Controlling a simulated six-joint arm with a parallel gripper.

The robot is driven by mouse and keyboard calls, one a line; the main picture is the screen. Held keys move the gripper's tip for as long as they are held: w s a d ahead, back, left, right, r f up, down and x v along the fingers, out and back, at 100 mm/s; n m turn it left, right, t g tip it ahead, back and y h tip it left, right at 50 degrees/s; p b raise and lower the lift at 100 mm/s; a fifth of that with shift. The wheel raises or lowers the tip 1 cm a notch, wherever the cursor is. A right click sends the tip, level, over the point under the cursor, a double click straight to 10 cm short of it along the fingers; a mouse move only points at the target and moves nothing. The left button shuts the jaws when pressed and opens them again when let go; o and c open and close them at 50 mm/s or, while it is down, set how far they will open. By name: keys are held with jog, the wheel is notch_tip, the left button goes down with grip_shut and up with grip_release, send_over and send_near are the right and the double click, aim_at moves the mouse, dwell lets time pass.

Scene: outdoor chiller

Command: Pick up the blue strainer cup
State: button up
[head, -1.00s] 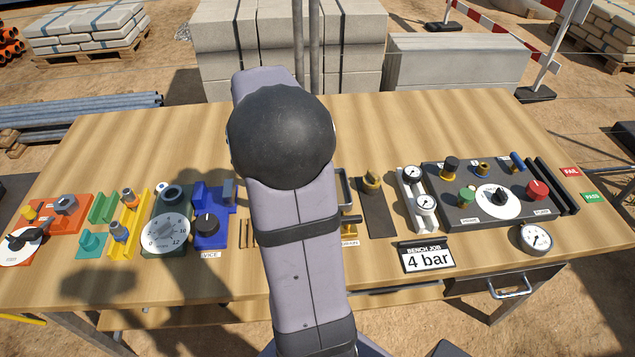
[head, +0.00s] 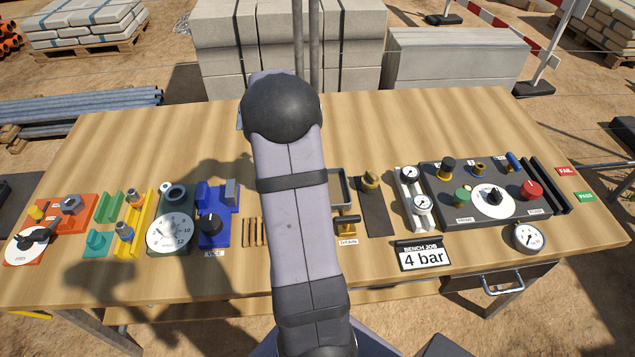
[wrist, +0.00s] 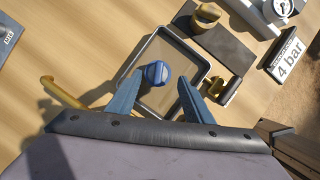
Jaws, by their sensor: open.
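The blue strainer cup (wrist: 157,73) is a small round blue piece with a lighter bar across its top. In the wrist view it lies inside a shallow dark-rimmed tray (wrist: 204,66). My gripper (wrist: 159,82) is open, its two blue fingers pointing toward the tray, with the cup between and just beyond the fingertips. No contact with the cup shows, and the height gap is hard to judge. In the head view my arm hides the cup and gripper; only the right edge of the tray (head: 349,188) shows.
A brass-coloured handle (wrist: 62,92) lies left of the tray. A yellow T-handle (head: 347,222) and a dark strip with a brass fitting (head: 371,181) are close on the right. A blue vise (head: 211,228) stands left. The back of the table is clear.

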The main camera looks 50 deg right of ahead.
jog(key=shift+p+x, duration=1.05)
jog(key=shift+x, duration=1.6)
jog(key=shift+w+d, duration=0.1)
jog(key=shift+c, duration=0.4)
jog(key=c, duration=0.9)
notch_tip(320, 180, up, 10)
jog(key=shift+r+b, duration=0.1)
jog(key=shift+b, duration=1)
